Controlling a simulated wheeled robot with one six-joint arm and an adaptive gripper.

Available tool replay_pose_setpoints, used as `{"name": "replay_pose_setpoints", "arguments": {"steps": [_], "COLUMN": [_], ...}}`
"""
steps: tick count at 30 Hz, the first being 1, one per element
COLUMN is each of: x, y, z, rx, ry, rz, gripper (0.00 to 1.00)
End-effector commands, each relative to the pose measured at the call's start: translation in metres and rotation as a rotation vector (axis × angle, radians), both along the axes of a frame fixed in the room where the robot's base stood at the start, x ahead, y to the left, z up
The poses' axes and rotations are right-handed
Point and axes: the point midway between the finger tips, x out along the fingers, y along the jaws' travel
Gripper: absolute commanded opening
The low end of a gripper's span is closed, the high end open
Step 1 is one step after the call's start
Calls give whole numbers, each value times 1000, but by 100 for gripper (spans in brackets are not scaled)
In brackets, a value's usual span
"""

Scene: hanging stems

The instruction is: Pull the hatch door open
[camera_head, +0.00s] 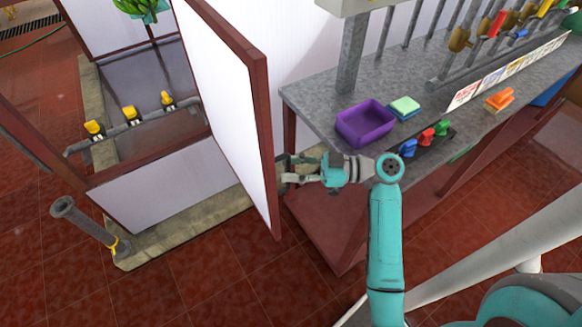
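The hatch door (222,98) is a white panel in a dark red frame. It stands swung out from the hatch cabinet (160,184) at the left, so the cabinet's inside shows. My gripper (286,174) is at the right of the door, close to the free edge of its frame. The fingertips are small and partly lost against the door edge and the table behind. I cannot tell whether they touch the door or a handle, or how far apart they are. Any handle on the door is not clearly visible.
A grey workbench (318,104) stands right of the door, with a purple tray (365,124), sponges and several coloured valves. Inside the cabinet run pipes with yellow valves (130,113). A grey post (88,222) stands at the left front. The red tiled floor (200,285) in front is clear.

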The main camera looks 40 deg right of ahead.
Motion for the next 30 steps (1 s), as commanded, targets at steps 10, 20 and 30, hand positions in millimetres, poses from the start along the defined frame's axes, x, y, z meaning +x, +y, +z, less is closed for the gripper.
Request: {"name": "replay_pose_setpoints", "arguments": {"steps": [10, 20, 30], "x": [-31, -47, -47], "y": [-36, -54, -54], "z": [-1, -1, -1], "rx": [1, 0, 0], "ry": [2, 1, 1], "rz": [-4, -1, 0], "gripper": [39, 39, 39]}}
